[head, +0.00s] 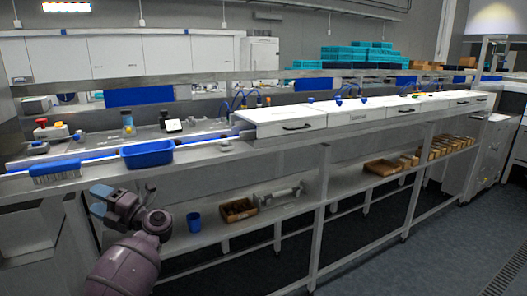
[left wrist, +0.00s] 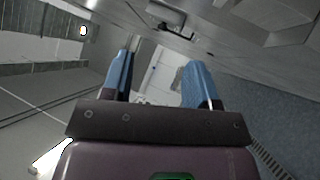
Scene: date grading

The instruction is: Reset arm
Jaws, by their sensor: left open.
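My left arm comes in at the lower left of the head view. My left gripper (head: 101,201) has blue fingers and is beside the front of the workbench (head: 262,153), just below its top edge. In the left wrist view the two blue fingers of the left gripper (left wrist: 158,72) stand apart with nothing between them. My right gripper is in neither view.
The lower shelf holds a blue cup (head: 194,222) and a brown box (head: 238,210). The floor (head: 440,235) at the right is clear.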

